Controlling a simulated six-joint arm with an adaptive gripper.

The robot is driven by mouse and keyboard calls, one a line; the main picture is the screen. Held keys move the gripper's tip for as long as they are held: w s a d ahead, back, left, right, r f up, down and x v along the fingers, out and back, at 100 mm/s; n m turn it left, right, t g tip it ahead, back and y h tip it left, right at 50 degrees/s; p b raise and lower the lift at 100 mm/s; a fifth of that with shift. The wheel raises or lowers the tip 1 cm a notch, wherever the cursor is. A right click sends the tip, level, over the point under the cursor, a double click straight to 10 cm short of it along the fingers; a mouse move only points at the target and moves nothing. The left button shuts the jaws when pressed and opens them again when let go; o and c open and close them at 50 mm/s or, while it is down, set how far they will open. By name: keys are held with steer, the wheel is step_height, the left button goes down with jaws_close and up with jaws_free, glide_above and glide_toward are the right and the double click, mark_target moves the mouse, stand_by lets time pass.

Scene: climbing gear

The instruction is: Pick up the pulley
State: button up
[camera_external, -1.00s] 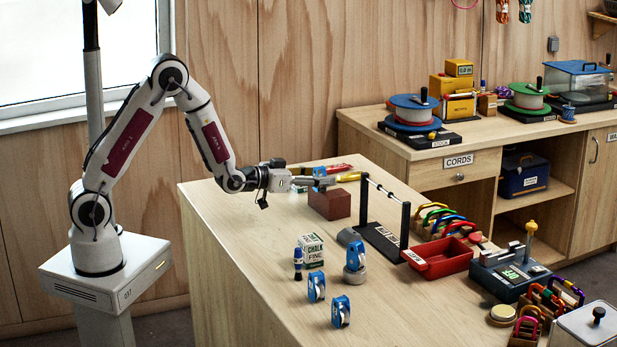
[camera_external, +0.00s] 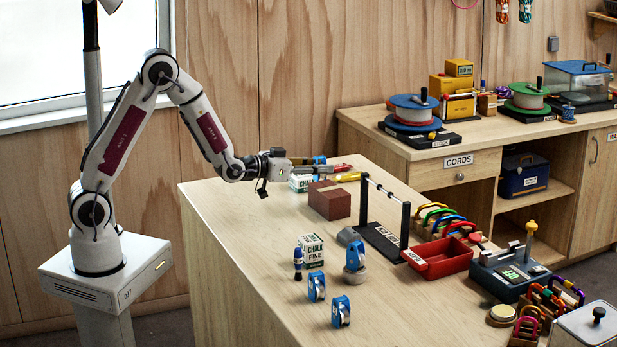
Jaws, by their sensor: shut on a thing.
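My gripper (camera_external: 322,167) is at the back of the table, reaching to the right above the brown block. It is shut on a small blue thing (camera_external: 319,159), which looks like a blue pulley; it is largely hidden by the fingers. Other blue pulleys are on the table: one stands at the front (camera_external: 316,286), one a little nearer and to the right (camera_external: 341,311), and one sits on a grey round piece (camera_external: 355,256).
A brown block (camera_external: 329,201) lies below my gripper, with a chalk box (camera_external: 301,183) behind it. A black rack with a bar (camera_external: 382,237), another chalk box (camera_external: 311,249) and a red tray (camera_external: 437,258) stand nearer. The table's left part is clear.

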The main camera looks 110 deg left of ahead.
steer(key=shift+r, duration=3.5)
steer(key=x, duration=0.3)
steer(key=shift+r, duration=0.35)
steer(key=shift+f, duration=0.1)
glide_above(329, 188)
steer(key=shift+w+d+f, duration=0.1)
steer(key=shift+d+f, duration=0.05)
steer(key=shift+f, duration=2.9)
steer(key=shift+f, duration=1.85)
steer(key=shift+f, duration=0.15)
